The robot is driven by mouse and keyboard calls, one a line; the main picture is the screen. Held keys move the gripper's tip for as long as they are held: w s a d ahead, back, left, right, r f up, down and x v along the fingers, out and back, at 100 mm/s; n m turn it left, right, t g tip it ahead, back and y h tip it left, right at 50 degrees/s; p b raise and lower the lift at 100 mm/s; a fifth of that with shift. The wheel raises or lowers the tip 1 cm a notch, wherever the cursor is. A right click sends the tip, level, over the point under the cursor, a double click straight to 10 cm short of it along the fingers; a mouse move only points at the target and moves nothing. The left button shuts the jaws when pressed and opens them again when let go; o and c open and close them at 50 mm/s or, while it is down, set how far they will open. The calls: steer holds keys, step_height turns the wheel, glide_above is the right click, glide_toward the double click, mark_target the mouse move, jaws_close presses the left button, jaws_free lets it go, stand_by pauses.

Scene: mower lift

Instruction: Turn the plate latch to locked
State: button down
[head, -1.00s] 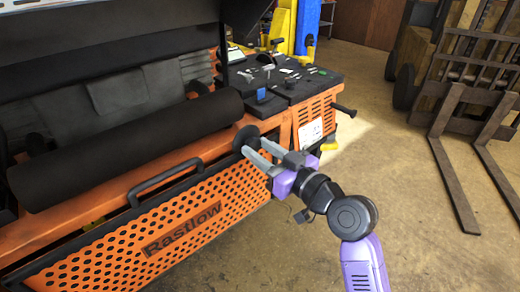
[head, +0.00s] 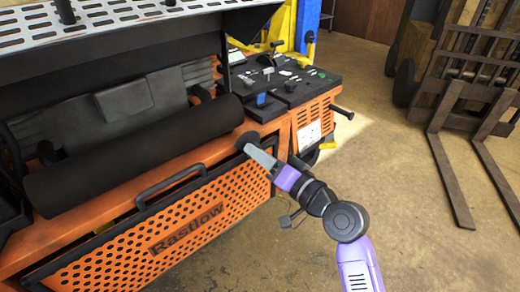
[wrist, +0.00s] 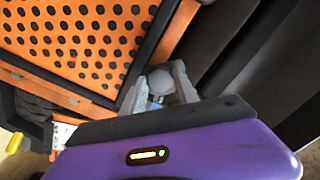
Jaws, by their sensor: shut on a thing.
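The latch has a dark round knob (head: 247,141) at the upper right corner of the orange perforated front panel (head: 215,213). My gripper (head: 258,152) is at this knob, reaching in from the right, with its fingers shut on it. In the head view the fingers line up edge-on and partly overlap. In the wrist view my gripper (wrist: 164,86) has a finger on each side of a greyish piece. The latch's lock marking is not visible, so I cannot tell its position.
A black handle (head: 170,187) sticks out along the panel's top edge. A dark roller (head: 135,155) lies behind it. A forklift (head: 470,85) is at far right; floor between is clear.

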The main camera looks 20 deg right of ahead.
steer(key=shift+m+p, duration=2.4)
steer(key=shift+m, duration=1.8)
steer(key=c, duration=0.9)
jaws_free()
steer(key=shift+b+v, duration=0.9)
steer(key=shift+v, duration=3)
